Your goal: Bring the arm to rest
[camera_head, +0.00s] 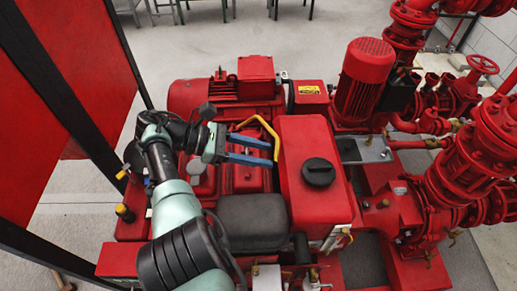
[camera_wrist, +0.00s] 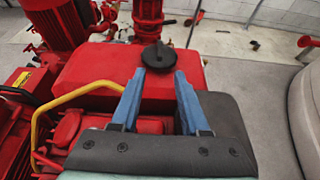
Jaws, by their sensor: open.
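My gripper (camera_head: 249,149) is open and empty, its two blue fingers spread apart and pointing right in the head view. It is above the red engine, left of the red tank (camera_head: 313,172) with its black cap (camera_head: 318,172). In the wrist view my gripper (camera_wrist: 158,92) shows both blue fingers, with the black cap (camera_wrist: 158,55) beyond the gap between their tips. A yellow bent handle (camera_head: 262,130) is close to the fingertips in the head view; I cannot tell whether they touch. It also shows in the wrist view (camera_wrist: 60,101), left of the fingers.
A red motor (camera_head: 364,78) and red pipes with valves (camera_head: 470,160) fill the right side. A black box (camera_head: 252,222) is below my gripper in the picture. Red panels with black posts (camera_head: 60,90) stand at the left.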

